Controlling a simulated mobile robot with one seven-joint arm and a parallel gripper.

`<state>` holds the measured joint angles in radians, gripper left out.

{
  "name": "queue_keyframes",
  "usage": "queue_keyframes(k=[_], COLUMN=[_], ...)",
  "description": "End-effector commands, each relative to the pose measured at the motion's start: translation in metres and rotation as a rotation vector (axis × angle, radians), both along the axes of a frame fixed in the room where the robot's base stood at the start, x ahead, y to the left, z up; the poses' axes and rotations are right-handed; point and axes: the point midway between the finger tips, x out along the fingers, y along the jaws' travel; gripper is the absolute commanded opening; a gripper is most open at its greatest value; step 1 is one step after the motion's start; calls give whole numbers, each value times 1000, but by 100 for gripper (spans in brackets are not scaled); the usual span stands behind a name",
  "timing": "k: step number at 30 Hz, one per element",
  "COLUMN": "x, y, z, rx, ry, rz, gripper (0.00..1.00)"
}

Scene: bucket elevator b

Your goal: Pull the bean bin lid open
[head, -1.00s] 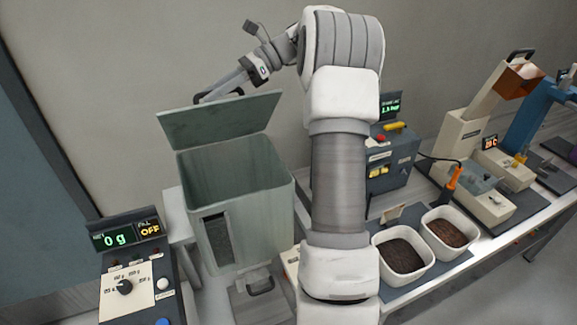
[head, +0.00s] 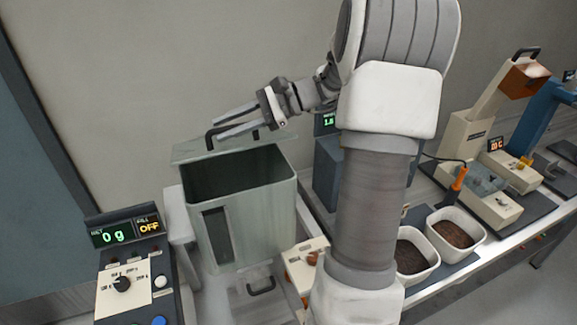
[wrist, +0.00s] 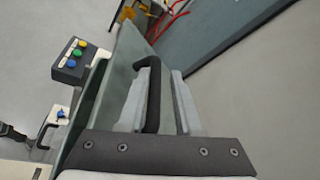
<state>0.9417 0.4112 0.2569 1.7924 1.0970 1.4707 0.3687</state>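The bean bin (head: 255,215) is a grey-green box at the left, and I look into its dark, open top. Its lid (head: 185,152) stands open at the back of the opening and shows as a narrow strip. The lid's black handle (head: 208,138) rises beside my gripper (head: 217,123). There the handle (wrist: 153,95) runs between the spread fingers of my gripper (wrist: 155,103), close to the left finger and with a gap to the right one. The fingers are apart.
A control box (head: 125,285) with a 0 g display stands left of the bin. On the right bench are two white tubs of dark grounds (head: 455,233) and several machines (head: 485,150). A wall (head: 130,60) stands behind the bin.

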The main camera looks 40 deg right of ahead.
Motion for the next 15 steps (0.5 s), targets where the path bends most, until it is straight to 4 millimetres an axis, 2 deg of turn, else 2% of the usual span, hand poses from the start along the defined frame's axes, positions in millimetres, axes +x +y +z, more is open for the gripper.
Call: queue_keyframes(k=[1, 15], x=[-2, -18], y=[0, 5], z=[-9, -38], rx=[-6, -49], ry=[-18, -174], rz=[-4, -1], gripper=[30, 30])
